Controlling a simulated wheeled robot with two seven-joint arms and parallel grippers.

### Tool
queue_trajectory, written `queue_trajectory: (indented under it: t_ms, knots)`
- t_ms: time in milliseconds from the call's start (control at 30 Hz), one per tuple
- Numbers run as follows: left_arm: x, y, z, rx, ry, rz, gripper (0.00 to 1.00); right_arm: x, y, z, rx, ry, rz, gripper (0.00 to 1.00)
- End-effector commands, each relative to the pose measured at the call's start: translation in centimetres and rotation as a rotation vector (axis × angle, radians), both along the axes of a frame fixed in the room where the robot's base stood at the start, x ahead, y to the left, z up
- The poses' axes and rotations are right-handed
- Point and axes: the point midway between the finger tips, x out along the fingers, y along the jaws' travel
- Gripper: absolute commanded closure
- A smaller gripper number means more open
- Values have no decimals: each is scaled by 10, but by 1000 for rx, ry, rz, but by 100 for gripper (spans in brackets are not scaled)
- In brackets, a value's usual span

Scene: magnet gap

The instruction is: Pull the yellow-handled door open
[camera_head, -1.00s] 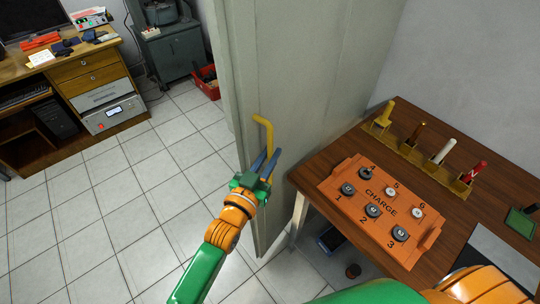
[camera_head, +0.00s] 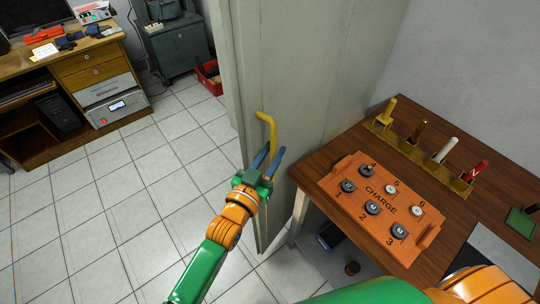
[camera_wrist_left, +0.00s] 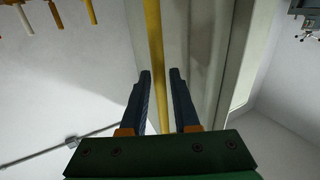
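The grey door (camera_head: 310,75) stands upright in the middle of the head view, with its edge facing the tiled floor. Its yellow handle (camera_head: 263,117) is a bent bar near that edge. My left gripper (camera_head: 270,158) is at the lower part of the handle, with its two blue fingers apart. In the left wrist view the handle (camera_wrist_left: 153,35) runs down between the separated fingertips (camera_wrist_left: 160,73), with visible gaps around it. Firm contact does not show. My right gripper is out of view; only part of my right arm shows at the bottom right.
A brown table (camera_head: 330,150) with an orange CHARGE panel (camera_head: 350,205) and a rack of upright tools (camera_head: 420,155) stands right of the door. A wooden desk (camera_head: 85,75), grey cabinet (camera_head: 175,50) and red bin (camera_head: 209,78) stand left. Tiled floor (camera_head: 110,185) between is clear.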

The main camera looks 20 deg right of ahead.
Motion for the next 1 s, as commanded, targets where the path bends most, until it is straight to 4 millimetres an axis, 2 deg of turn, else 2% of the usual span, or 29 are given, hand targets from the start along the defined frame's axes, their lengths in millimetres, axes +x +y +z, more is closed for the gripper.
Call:
queue_trajectory:
  t_ms: [400, 867, 933, 967, 1000]
  knots:
    - [-46, 39, -1, 1, 1, -1, 71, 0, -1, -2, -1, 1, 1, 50]
    - [-50, 43, 0, 0, 0, -1, 71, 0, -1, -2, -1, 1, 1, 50]
    - [-49, 45, -6, 9, 12, 6, 71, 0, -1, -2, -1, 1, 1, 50]
    - [-47, 48, -15, 22, 30, 15, 71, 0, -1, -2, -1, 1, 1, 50]
    - [-45, 55, -34, 49, 67, 35, 71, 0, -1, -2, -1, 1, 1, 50]
